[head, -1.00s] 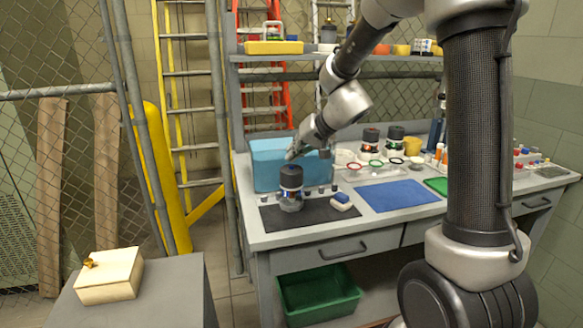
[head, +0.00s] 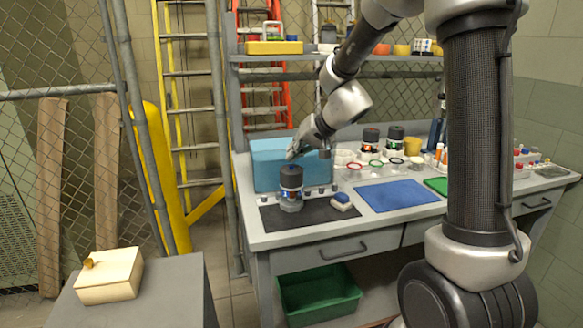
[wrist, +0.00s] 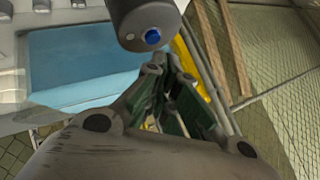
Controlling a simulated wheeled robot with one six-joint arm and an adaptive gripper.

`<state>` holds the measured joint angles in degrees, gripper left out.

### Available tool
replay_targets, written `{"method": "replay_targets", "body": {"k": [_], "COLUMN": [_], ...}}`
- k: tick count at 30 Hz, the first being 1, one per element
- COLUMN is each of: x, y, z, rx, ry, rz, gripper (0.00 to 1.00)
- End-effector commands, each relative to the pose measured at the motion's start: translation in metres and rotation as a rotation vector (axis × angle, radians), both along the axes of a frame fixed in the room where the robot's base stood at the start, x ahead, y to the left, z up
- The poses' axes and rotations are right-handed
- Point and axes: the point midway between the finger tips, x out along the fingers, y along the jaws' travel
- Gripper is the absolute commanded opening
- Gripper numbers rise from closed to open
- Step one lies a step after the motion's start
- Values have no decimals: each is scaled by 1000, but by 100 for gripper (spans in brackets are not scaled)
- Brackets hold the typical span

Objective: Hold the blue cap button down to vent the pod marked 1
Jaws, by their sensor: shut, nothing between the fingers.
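A dark-capped pod (head: 291,188) stands upright on the black mat (head: 325,216), on the left part of the bench. A small blue button (head: 291,167) shows on its cap. My gripper (head: 291,155) is just above the cap. In the wrist view its fingers (wrist: 158,66) are shut and empty, with the tips close to the button but apart from it. A mark 1 on the pod is too small to read.
A blue translucent tank (head: 268,165) stands right behind the pod. Small dark pieces and a blue-and-white block (head: 341,203) are beside it. Two more pods (head: 371,139) (head: 395,138) stand farther back. A blue mat (head: 397,196) to the right is clear.

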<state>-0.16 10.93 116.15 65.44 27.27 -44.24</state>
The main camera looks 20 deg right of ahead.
Motion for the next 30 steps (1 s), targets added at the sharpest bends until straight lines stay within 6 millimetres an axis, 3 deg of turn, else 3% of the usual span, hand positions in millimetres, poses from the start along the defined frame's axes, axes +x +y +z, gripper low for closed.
{"method": "replay_targets", "body": {"k": [30], "x": [0], "y": [0], "z": [-10], "rx": [0], "ry": [0], "rz": [0], "gripper": [0]}}
